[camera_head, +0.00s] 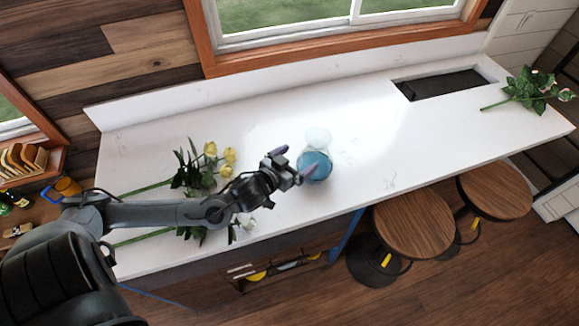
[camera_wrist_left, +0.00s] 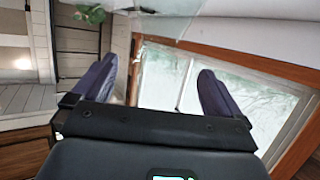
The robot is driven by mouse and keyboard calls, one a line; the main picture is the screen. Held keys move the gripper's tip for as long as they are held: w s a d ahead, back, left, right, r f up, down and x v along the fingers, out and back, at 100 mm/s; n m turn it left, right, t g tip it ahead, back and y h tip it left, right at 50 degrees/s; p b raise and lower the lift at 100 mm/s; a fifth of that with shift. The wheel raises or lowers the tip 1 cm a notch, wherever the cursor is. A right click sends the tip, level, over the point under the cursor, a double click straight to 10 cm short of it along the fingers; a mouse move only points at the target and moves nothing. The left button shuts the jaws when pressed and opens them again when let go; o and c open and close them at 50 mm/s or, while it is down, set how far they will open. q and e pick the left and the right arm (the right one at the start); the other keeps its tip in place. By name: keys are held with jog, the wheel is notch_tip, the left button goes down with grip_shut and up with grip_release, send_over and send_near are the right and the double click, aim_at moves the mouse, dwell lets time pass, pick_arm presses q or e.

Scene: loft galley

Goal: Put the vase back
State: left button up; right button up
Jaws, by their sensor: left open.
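The blue glass vase (camera_head: 318,160) stands on the white counter (camera_head: 375,150), near its middle. A pale glassy patch shows just behind it; I cannot tell whether it is part of the vase or light cast through it. My left gripper (camera_head: 299,159) is open, with its fingers pointing at the vase from the left. One finger overlaps the vase in the head view; whether it touches I cannot tell. In the left wrist view the two dark fingers (camera_wrist_left: 157,68) are spread with nothing clear between them. A faint glassy edge shows at the top there. My right gripper is out of view.
Yellow flowers (camera_head: 222,159) and a white flower (camera_head: 241,229) lie on the counter left of the vase, near my arm. Pink roses (camera_head: 530,90) lie at the far right, past a dark sink (camera_head: 445,84). Stools (camera_head: 413,222) stand in front.

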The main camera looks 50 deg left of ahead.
pick_arm(q)
jog(key=s+d+f+m+g, duration=0.1)
jog(key=s+d+f+g, duration=0.2)
jog(key=s, duration=0.4)
jog(key=s+d+f+m+g+h, duration=0.1)
jog(key=s+d+f+g, duration=0.2)
jog(key=s+d, duration=0.3)
jog(key=s+d+f+m+g+h, duration=0.1)
jog(key=s+d+f+g, duration=0.2)
jog(key=s, duration=0.6)
jog(key=shift+d+f+m+g, duration=0.2)
jog(key=shift+d+m+g, duration=0.2)
jog(key=shift+d+g, duration=0.55)
jog(key=shift+w+d+r, duration=0.1)
